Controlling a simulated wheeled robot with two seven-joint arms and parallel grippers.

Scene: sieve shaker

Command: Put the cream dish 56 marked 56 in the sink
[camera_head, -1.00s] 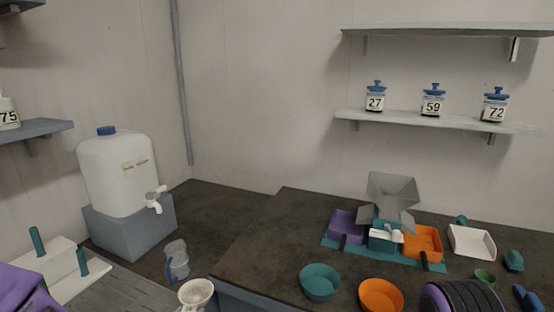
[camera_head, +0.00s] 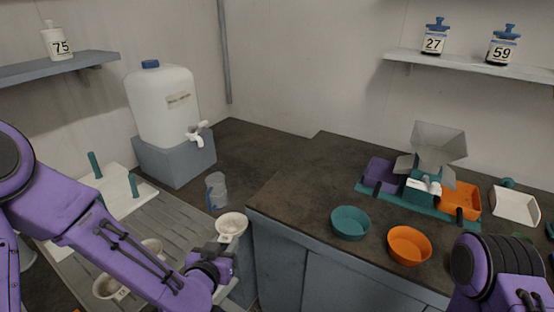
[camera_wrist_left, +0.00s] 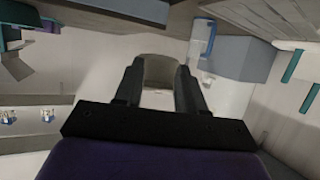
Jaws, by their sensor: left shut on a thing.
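A small cream dish (camera_head: 232,225) is held by my left gripper (camera_head: 212,262) in front of the corner of the dark counter. In the left wrist view my left gripper (camera_wrist_left: 160,88) is shut on the dish, whose beige wall (camera_wrist_left: 158,68) shows between the two dark fingers. No number on it can be read. Two more cream dishes, one at the front (camera_head: 110,287) and one behind it (camera_head: 152,246), are on the left side, partly hidden by my left arm. I cannot make out a sink basin for certain. My right arm shows at the lower right, but its gripper is out of view.
A grey ribbed draining surface (camera_head: 172,222) lies at the left, with a white peg rack (camera_head: 115,185). A clear jug (camera_head: 215,190) stands below the water tank (camera_head: 165,105). Teal (camera_head: 350,223) and orange (camera_head: 409,245) bowls sit on the right counter.

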